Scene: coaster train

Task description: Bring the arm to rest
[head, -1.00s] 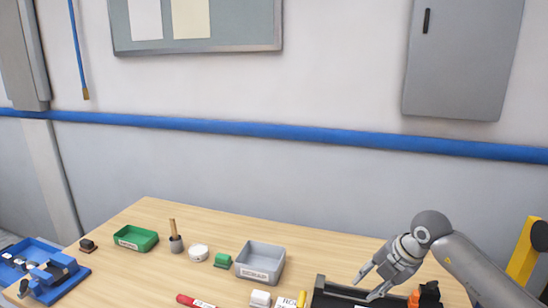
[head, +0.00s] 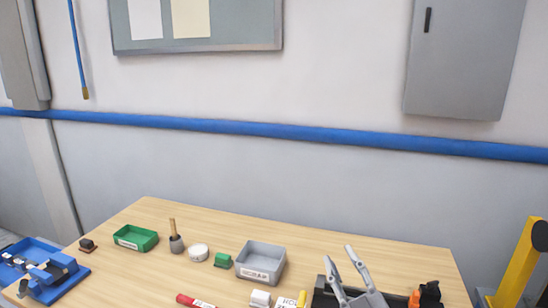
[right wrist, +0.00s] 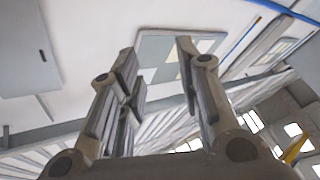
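My right gripper (head: 341,266) stands at the lower right of the head view, its two fingers pointing up and spread apart. In the right wrist view the same gripper (right wrist: 157,75) is open, with nothing between its fingers. Behind the fingers that view shows the wall and ceiling. In the head view the gripper is in front of a black tray (head: 322,297), which it partly covers. My left gripper is in neither view.
An orange and black item (head: 426,294) is right of the gripper. The table's back right is clear.

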